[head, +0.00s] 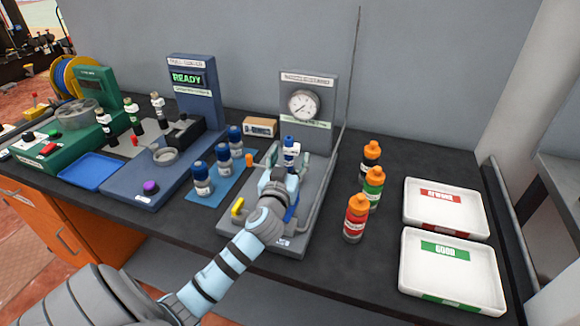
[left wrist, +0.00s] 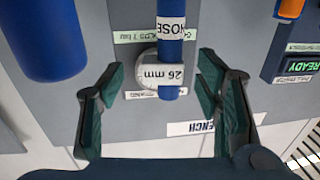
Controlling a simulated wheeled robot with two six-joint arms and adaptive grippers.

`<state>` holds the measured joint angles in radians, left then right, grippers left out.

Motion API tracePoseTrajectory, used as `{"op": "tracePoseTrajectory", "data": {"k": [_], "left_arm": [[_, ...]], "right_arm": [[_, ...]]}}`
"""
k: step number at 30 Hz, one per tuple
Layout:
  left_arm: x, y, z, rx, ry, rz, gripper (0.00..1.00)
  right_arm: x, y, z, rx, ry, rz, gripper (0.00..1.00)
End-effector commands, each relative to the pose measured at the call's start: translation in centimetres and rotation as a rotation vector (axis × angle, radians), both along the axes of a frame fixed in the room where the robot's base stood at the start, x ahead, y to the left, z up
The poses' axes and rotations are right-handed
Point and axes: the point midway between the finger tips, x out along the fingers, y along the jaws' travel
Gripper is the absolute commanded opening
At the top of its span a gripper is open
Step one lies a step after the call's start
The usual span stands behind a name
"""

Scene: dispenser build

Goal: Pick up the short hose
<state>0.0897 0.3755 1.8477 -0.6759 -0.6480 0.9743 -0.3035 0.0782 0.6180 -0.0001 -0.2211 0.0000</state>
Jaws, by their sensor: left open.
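The short hose (left wrist: 171,50) is a blue tube with a white label reading HOSE in the left wrist view. My left gripper (left wrist: 162,75) is open, with one green finger on each side of the hose and visible gaps to both. In the head view, my left gripper (head: 284,170) is over the grey gauge station (head: 313,205), and my wrist hides most of what is below it. My right gripper is not in view.
The gauge panel (head: 305,105) rises behind the station. Blue-capped bottles (head: 223,158) stand to the left. An orange-capped red bottle (head: 355,222) and the white GOOD tray (head: 452,275) are to the right.

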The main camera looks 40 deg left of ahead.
Motion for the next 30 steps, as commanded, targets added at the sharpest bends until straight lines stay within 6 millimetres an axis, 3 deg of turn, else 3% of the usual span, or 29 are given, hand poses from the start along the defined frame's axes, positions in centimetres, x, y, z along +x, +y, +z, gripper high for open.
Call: {"op": "tracePoseTrajectory", "data": {"k": [6,12,23,30], "left_arm": [[3.3,1.8,0.0,0.000,-0.001,0.003,0.58],[3.4,1.9,0.0,0.000,0.000,0.003,0.58],[3.4,1.9,0.0,0.000,0.000,0.003,0.02],[3.4,1.9,0.1,0.001,0.000,0.003,0.00]], "right_arm": [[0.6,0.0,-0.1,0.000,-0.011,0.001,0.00],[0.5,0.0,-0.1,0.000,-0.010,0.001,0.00],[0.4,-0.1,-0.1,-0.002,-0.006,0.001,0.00],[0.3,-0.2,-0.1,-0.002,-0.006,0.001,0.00]]}}
